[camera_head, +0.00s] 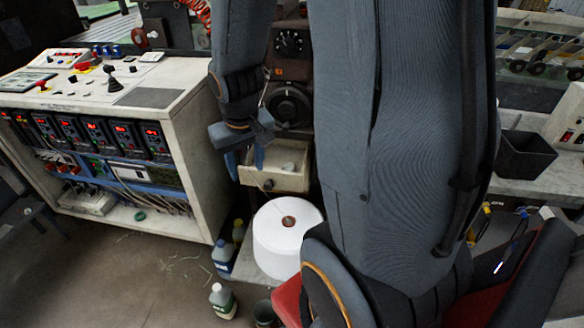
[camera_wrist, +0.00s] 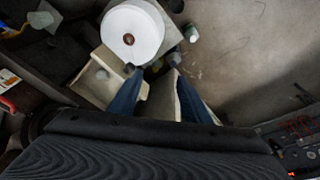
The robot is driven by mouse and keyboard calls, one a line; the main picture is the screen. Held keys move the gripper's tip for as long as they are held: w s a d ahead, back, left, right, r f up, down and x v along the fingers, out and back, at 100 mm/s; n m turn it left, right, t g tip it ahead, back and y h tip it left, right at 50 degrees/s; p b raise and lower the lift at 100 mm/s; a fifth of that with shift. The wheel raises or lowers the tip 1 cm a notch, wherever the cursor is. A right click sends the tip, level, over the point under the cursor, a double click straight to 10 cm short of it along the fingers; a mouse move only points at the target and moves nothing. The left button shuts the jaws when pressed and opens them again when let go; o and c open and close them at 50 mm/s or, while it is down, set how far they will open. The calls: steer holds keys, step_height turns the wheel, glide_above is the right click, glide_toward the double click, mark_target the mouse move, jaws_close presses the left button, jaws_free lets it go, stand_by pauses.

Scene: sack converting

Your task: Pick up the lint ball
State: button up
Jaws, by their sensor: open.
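A small grey-white lump, which looks like the lint ball (camera_head: 288,167), lies inside a pulled-out drawer (camera_head: 262,181) below the dark control panel. In the wrist view, a small greyish lump that seems to be the same ball (camera_wrist: 102,74) lies in the pale drawer (camera_wrist: 88,92), left of my fingers. My gripper (camera_head: 245,160) hangs at the drawer's left side, its blue fingers pointing down, apart and empty. In the wrist view my gripper (camera_wrist: 158,95) shows both fingers spread, with nothing held between them. The ball is off to one side of the fingers.
A large white cone of thread (camera_head: 287,238) stands below the drawer. Bottles (camera_head: 223,300) stand on the floor beside it. A white control cabinet (camera_head: 185,85) is at the left. A dark bin (camera_head: 525,155) sits on a bench at the right. Open floor lies at lower left.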

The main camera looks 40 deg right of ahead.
steer(key=w+d+f+m+t+b, duration=0.1)
steer(key=w+d+f, duration=0.2)
steer(key=d, duration=0.2)
steer(key=w+d+f+m+b, duration=0.1)
steer(key=w+d+f, duration=0.2)
steer(key=d, duration=0.2)
steer(key=m+t+h+b, duration=0.1)
steer(key=m+b, duration=0.1)
glide_toward(288, 167)
steer(key=f, duration=0.1)
steer(key=shift+w+b+x, duration=0.2)
steer(key=shift+b+x, duration=1.85)
steer(key=shift+x, duration=1.8)
steer(key=shift+d+r, duration=0.15)
steer(key=shift+r, duration=0.05)
steer(key=shift+c, duration=0.2)
steer(key=c, duration=0.8)
steer(key=shift+c, duration=0.2)
